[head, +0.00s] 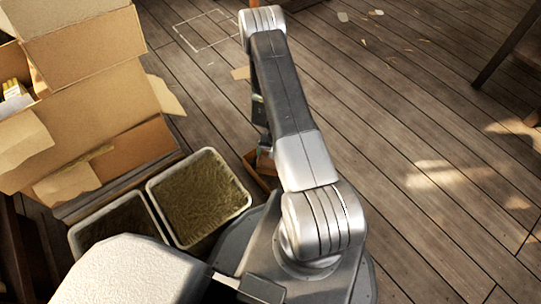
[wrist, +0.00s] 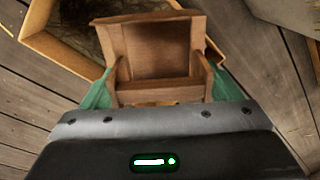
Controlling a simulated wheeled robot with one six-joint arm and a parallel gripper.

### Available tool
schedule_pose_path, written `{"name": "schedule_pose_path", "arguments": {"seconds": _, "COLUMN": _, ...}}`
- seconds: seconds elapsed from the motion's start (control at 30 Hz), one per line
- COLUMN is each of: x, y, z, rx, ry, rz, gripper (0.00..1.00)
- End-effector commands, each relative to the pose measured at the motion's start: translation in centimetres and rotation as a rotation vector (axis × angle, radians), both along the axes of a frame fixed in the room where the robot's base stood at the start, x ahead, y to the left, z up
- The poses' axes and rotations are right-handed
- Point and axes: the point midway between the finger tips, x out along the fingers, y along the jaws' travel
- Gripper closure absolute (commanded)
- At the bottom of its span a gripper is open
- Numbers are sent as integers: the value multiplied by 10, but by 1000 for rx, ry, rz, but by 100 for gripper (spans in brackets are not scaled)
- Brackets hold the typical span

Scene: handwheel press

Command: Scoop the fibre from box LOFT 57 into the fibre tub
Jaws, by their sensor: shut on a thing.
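My gripper (wrist: 162,93) shows in the wrist view with a green finger on each side, shut on a brown wooden scoop (wrist: 158,58). The scoop's hollow faces the camera, and I see no fibre in it. Behind it is an open tan box (wrist: 52,48) with dark, fibrous-looking stuff inside, partly hidden by the scoop. In the head view, my arm hides most of the gripper. Two pale-rimmed tubs stand left of my base: one (head: 242,207) holds greenish-brown fibrous material, the other (head: 73,238) looks darker inside. No LOFT 57 label is readable.
Large open cardboard boxes (head: 85,95) with spread flaps are stacked behind the tubs at the left. A small orange-brown box (head: 256,174) is partly hidden beside my arm. The plank floor (head: 420,130) at the right is mostly clear, with dark furniture legs (head: 505,45) at the upper right.

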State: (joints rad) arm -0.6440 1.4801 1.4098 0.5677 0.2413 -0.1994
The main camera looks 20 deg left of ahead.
Motion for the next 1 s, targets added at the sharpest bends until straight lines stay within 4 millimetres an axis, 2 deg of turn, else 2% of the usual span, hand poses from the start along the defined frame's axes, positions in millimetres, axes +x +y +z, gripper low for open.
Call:
{"name": "schedule_pose_path", "arguments": {"seconds": 0.03, "x": 1, "y": -1, "z": -9, "rx": 9, "ry": 2, "rz": -3, "gripper": 38}}
{"name": "schedule_pose_path", "arguments": {"seconds": 0.67, "x": 4, "y": -15, "z": -45, "rx": 120, "ry": 39, "rz": -3, "gripper": 38}}
{"name": "schedule_pose_path", "arguments": {"seconds": 0.7, "x": 4, "y": -15, "z": -48, "rx": 128, "ry": 42, "rz": -3, "gripper": 43}}
{"name": "schedule_pose_path", "arguments": {"seconds": 0.73, "x": 4, "y": -16, "z": -50, "rx": 134, "ry": 44, "rz": -2, "gripper": 42}}
{"name": "schedule_pose_path", "arguments": {"seconds": 0.8, "x": 5, "y": -18, "z": -55, "rx": 149, "ry": 47, "rz": -2, "gripper": 51}}
{"name": "schedule_pose_path", "arguments": {"seconds": 1.0, "x": 7, "y": -27, "z": -63, "rx": 174, "ry": 55, "rz": -2, "gripper": 51}}
